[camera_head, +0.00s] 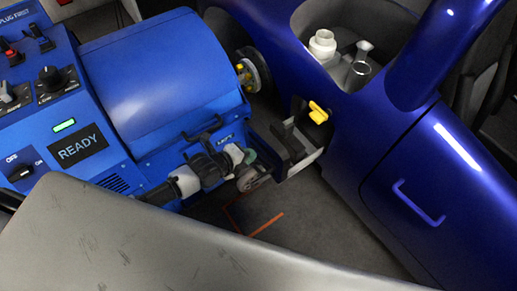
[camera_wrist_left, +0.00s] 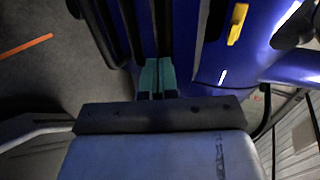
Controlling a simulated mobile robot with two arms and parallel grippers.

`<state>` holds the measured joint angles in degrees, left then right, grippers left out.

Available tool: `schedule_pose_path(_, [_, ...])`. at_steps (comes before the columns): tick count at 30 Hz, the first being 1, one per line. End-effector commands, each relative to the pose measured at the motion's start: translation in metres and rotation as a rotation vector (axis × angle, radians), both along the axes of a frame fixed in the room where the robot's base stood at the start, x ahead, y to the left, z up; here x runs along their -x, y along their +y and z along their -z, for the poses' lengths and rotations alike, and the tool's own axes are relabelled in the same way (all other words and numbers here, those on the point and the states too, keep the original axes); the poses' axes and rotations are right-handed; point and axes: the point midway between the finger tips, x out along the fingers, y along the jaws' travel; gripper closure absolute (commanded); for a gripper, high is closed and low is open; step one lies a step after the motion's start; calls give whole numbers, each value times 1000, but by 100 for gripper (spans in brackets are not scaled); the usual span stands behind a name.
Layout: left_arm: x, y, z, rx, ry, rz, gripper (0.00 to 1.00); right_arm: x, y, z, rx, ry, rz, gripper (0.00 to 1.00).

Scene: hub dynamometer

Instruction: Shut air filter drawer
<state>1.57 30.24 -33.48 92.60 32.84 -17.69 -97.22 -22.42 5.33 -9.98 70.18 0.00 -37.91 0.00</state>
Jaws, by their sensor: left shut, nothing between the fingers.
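The air filter drawer (camera_head: 302,160) stands pulled out from the lower right of the blue machine in the head view. My left gripper (camera_head: 249,157) is just left of the drawer front, low beside the machine. In the left wrist view its teal fingertips (camera_wrist_left: 156,75) are together and empty, close to dark blue surfaces. I cannot tell whether they touch the drawer. My right gripper is not in view.
The blue machine (camera_head: 165,75) has a panel reading READY (camera_head: 80,148). A glossy blue car body (camera_head: 410,160) stands close on the right, with a yellow lever (camera_head: 318,112). The grey floor (camera_head: 300,215) below the drawer is clear apart from orange lines.

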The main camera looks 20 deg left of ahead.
Motion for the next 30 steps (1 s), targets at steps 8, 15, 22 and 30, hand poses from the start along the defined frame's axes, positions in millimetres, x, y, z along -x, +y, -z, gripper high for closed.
schedule_pose_path(8, [-29,-18,-1,2,0,-2,100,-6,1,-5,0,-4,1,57])
schedule_pose_path(15, [-33,-21,-1,0,0,-1,100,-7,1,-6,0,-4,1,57])
schedule_pose_path(22, [-33,-21,-1,0,0,-1,100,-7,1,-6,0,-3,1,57])
schedule_pose_path(30, [-45,-30,1,-1,-2,0,100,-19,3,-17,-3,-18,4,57])
